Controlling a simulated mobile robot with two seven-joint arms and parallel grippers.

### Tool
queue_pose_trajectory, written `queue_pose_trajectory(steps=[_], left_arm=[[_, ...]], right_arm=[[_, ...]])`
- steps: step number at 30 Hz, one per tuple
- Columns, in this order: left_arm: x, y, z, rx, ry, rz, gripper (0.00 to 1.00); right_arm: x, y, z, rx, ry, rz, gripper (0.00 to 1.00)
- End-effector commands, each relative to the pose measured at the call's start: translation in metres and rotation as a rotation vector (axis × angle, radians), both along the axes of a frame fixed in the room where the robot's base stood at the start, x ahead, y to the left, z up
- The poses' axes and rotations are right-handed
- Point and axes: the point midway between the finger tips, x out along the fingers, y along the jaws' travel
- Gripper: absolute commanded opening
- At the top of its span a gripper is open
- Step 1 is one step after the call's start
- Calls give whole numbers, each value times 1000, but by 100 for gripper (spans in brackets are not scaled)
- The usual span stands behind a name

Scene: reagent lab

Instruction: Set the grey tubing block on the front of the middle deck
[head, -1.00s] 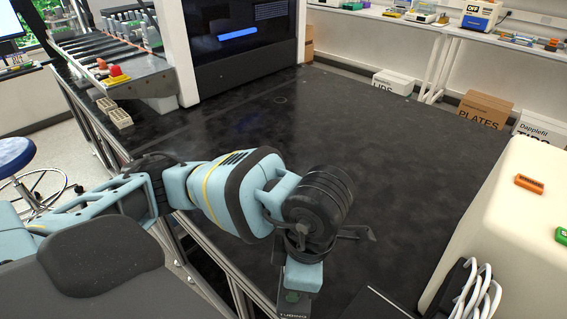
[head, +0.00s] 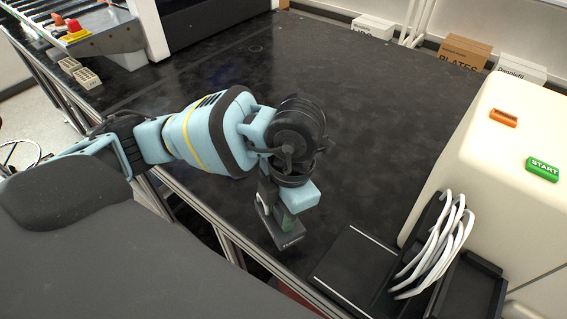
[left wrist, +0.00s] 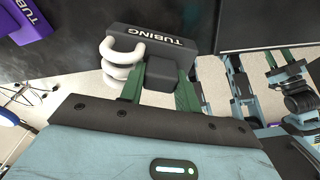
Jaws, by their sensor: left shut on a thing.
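The grey tubing block (left wrist: 150,43) is dark grey, carries the word TUBING and has white looped tubing at one side in the left wrist view. My left gripper (left wrist: 160,88) is shut on it, with green fingers on either side of its narrower grip part. In the head view the block (head: 270,232) hangs below my left gripper (head: 285,212), near the front edge of the black deck (head: 330,120). The gripper partly hides it. Whether its underside touches the deck I cannot tell.
A flat black plate (head: 358,262) lies right of the block, beside white tubes (head: 447,245) and a black tray (head: 470,290). A cream machine with a green START button (head: 542,168) stands at the right. A purple TUBING block (left wrist: 28,18) shows in the left wrist view. The deck's centre is clear.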

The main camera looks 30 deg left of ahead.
Motion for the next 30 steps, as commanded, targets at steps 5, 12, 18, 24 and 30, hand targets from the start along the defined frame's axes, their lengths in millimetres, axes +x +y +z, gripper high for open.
queue_pose_trajectory(steps=[5, 12, 18, 24, 30], left_arm=[[40, 17, -3, 1, -2, 6, 8], [80, 35, -8, -1, -2, 2, 8], [91, 40, -9, 0, -2, -2, 8], [94, 41, -9, 0, -2, 0, 8], [98, 43, -31, 1, 2, -1, 8]], right_arm=[[1, 0, 1, 0, -2, 0, 36], [-2, 0, 0, 0, 3, -1, 36], [-6, 0, -1, 0, 11, 0, 36], [-8, 0, -1, 0, 14, 0, 36], [-7, 0, 0, -1, 11, 1, 36]])
